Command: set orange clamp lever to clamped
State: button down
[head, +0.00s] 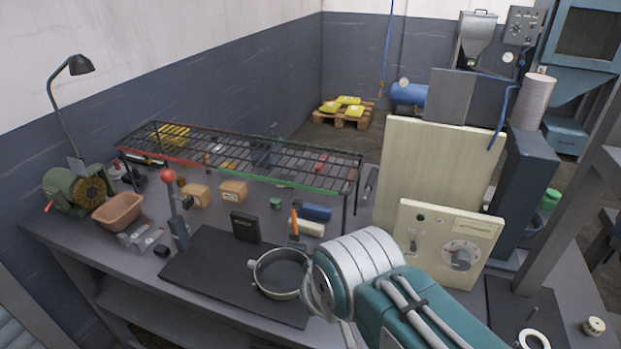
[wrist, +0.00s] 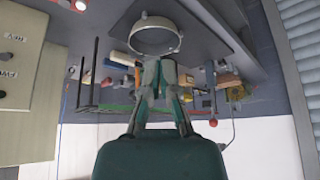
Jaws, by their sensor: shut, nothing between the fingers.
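The orange clamp lever (head: 295,221) stands roughly upright on a small grey base on the bench, just behind a round grey pan (head: 276,294). A white block and a blue cylinder lie right beside the lever. In the head view my arm's wrist covers the area right of the pan, and my fingertips are hidden. In the wrist view, which is upside down, my gripper (wrist: 161,66) is shut and empty, with its fingertips near the pan's rim (wrist: 153,53).
A wire rack (head: 240,160) spans the back of the bench. A red-knobbed lever (head: 168,177) stands left of the black mat (head: 205,268). A black box (head: 245,227) stands behind the pan. A cream control panel (head: 450,243) blocks the right. The mat's left part is clear.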

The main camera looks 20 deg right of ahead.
jog(key=w+d+r+m+h, duration=0.1)
jog(key=w+d+r+m, duration=0.1)
jog(key=w, duration=0.6)
jog(key=w+d+r+m+g+h, duration=0.1)
jog(key=w+m, duration=0.3)
jog(key=w, duration=0.4)
jog(key=w+d+r+m+g+h, duration=0.1)
jog(key=w+d+r+m, duration=0.2)
jog(key=w, duration=0.5)
jog(key=shift+d+r, duration=0.4)
jog(key=shift+d, duration=0.1)
jog(key=shift+f, duration=0.1)
jog(key=x, duration=0.9)
jog(key=shift+d+f, duration=0.25)
jog(key=shift+f, duration=0.1)
jog(key=shift+a+h, duration=0.1)
jog(key=shift+h, duration=0.2)
jog(key=shift+s+a+r, duration=0.1)
jog(key=shift+s+a, duration=0.1)
